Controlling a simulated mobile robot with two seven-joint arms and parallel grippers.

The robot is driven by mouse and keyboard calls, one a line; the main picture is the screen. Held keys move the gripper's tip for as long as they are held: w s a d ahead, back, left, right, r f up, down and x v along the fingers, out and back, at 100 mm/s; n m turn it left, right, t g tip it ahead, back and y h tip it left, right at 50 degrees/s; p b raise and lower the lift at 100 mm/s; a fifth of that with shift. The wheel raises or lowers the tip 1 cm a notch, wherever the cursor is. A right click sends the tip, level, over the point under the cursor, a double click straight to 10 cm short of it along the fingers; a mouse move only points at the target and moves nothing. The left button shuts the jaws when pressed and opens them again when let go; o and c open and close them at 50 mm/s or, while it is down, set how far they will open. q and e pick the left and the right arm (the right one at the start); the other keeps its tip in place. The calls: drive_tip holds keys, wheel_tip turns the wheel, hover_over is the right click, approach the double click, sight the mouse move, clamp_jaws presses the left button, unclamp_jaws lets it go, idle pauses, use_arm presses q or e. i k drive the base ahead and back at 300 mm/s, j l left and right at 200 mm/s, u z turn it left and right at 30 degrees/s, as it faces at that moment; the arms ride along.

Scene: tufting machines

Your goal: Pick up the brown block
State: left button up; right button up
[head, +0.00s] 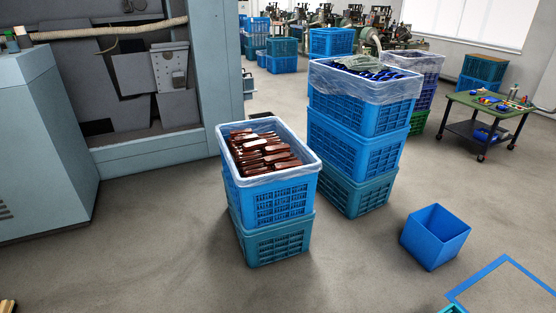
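Several brown blocks (262,151) lie heaped in a blue crate (284,203) lined with clear plastic. That crate stands on a teal crate (280,243) on the floor, near the middle of the head view. The blocks are long and glossy, and they overlap at mixed angles, so the lower ones are hidden. I cannot single out one block from the heap. Neither of my grippers is in view.
A taller crate stack (357,147) stands just behind to the right. An empty blue bin (435,237) sits on the floor at right, near blue floor tape (488,270). A green wheeled table (490,107) is further back. Grey machines (40,140) fill the left. The foreground floor is mostly clear.

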sight(279, 166)
drive_tip(key=i, duration=2.3)
